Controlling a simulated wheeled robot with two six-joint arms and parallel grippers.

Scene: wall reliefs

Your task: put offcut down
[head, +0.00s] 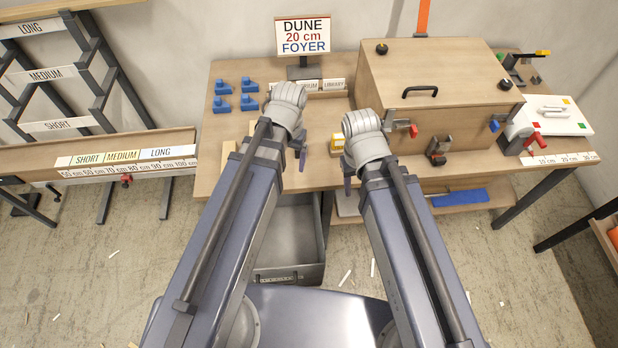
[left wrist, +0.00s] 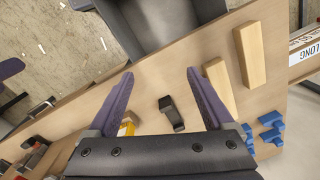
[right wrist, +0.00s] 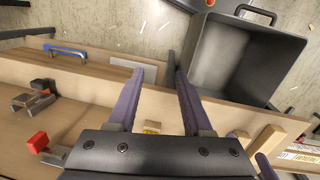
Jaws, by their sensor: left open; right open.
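Two pale wooden pieces lie on the workbench (head: 222,190); I cannot tell which is the offcut. In the left wrist view one is a longer block (left wrist: 250,53) and the other (left wrist: 219,88) lies beside it, apart. They also show in the right wrist view, one piece (right wrist: 268,140) at lower right. My left gripper (left wrist: 160,73) is open above the bench, with nothing between its fingers. My right gripper (right wrist: 160,72) is open and empty above the bench's front part. In the head view the wrists hide most of both grippers.
An open grey bin (head: 290,272) stands below the bench's front edge. Several blue blocks (head: 222,104) sit at the bench's left. A large wooden box (head: 440,80) fills the back right. A small black tool (left wrist: 172,113) and a yellow item (head: 337,142) lie mid-bench.

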